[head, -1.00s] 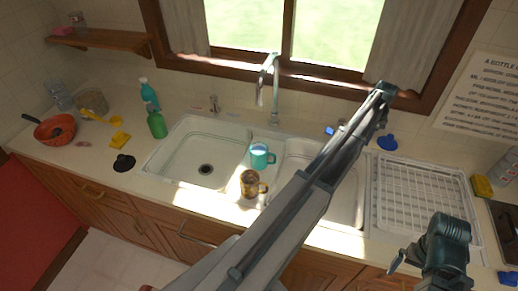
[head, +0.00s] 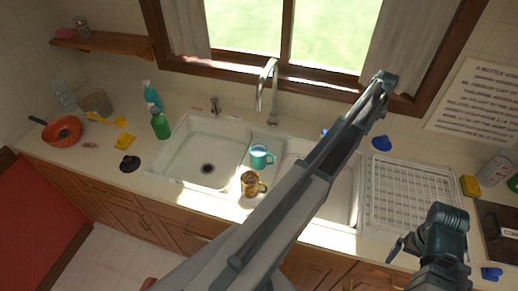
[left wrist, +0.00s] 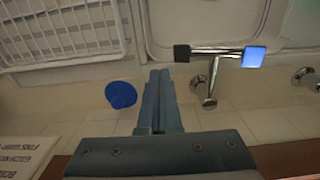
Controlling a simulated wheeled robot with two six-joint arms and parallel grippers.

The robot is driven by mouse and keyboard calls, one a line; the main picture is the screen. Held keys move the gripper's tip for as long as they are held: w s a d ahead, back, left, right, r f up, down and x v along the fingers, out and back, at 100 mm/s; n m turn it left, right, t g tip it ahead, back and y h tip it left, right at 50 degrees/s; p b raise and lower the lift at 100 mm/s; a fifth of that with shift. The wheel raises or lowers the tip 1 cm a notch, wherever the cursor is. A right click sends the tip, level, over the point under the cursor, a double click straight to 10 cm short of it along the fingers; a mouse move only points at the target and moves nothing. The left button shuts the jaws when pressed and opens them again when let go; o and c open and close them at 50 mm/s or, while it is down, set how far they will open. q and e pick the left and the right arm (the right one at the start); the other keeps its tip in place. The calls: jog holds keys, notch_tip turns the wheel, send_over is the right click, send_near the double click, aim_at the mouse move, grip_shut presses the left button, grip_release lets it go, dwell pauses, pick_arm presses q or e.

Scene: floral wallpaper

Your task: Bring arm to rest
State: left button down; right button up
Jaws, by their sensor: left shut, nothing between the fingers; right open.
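My left arm (head: 310,180) reaches from the bottom middle of the head view across the sink towards the window. It ends near the right part of the window frame. Its fingers are hidden in the head view. In the left wrist view my left gripper (left wrist: 158,75) is shut and empty, its two fingers side by side over the back counter strip, between a blue disc-like thing (left wrist: 120,95) and a metal tap fitting (left wrist: 210,75). My right gripper (head: 430,245) is open and empty at the lower right, in front of the dish rack (head: 410,190); part of it is hard to make out.
A white double sink (head: 205,155) with a faucet (head: 268,90) lies under the window. A teal mug (head: 261,157) and a brown mug (head: 251,184) stand at its middle. Green bottle (head: 160,125) and red pan (head: 63,132) are at left. A yellow sponge (head: 470,186) lies right of the rack.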

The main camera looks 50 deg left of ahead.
pick_arm(q)
jog(key=s+d+f+m+b, duration=0.2)
jog(key=s+d+m, duration=0.1)
jog(key=s+d, duration=0.5)
jog(key=s+d+f+m+b, duration=0.3)
jog(key=s+d, duration=0.5)
jog(key=s, duration=0.7)
jog(key=s+d+f+m+y+b, duration=0.1)
jog(key=s+d+m, duration=0.3)
jog(key=s+d, duration=0.4)
jog(key=s+f+b, duration=0.1)
jog(key=s, duration=0.3)
jog(key=shift+d+f, duration=0.2)
jog(key=shift+d, duration=0.1)
